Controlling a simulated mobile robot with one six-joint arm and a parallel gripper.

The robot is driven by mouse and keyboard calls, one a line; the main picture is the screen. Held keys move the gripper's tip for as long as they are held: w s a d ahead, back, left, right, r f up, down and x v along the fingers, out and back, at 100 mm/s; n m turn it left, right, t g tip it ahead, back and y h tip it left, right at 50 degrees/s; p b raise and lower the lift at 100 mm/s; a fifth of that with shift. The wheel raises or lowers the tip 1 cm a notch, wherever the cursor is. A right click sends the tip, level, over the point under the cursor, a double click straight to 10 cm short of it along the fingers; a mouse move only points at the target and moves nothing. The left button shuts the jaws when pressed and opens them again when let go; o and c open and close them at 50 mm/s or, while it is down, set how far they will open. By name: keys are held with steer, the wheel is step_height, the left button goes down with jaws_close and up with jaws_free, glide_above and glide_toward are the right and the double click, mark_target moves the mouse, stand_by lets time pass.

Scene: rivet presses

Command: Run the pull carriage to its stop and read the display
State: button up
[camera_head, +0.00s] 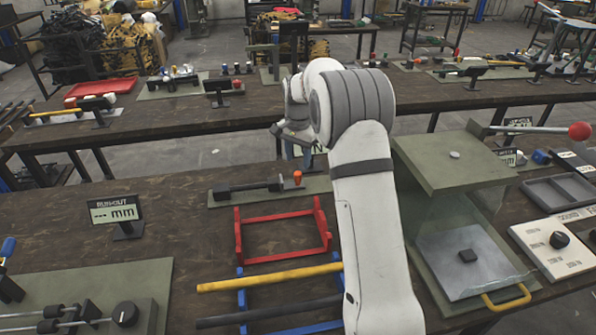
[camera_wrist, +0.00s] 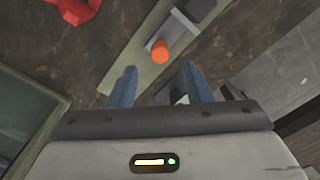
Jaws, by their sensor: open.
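The pull carriage is a dark slide with an orange knob (camera_head: 297,177) at its right end, on a grey-green plate (camera_head: 225,195) on the near bench. In the wrist view the orange knob (camera_wrist: 160,52) is beyond and between my fingertips, apart from them. My gripper (camera_wrist: 159,72) is open and empty, with two blue fingers. In the head view my gripper (camera_head: 303,155) hangs just behind the knob, partly hidden by my arm. A display (camera_head: 318,149) behind the plate is mostly covered by my gripper and arm; its reading cannot be made out.
A RUN-OUT display (camera_head: 115,212) reading "--- mm" stands at left. A red frame (camera_head: 238,240), a yellow bar (camera_head: 270,277) and a blue frame lie in front of the plate. A press with a red-knobbed lever (camera_head: 579,131) stands at right. Bare bench lies left of the plate.

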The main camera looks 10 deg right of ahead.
mark_target(298, 173)
step_height(298, 173, down, 6)
steer(key=shift+r, duration=0.1)
steer(key=shift+c, duration=0.5)
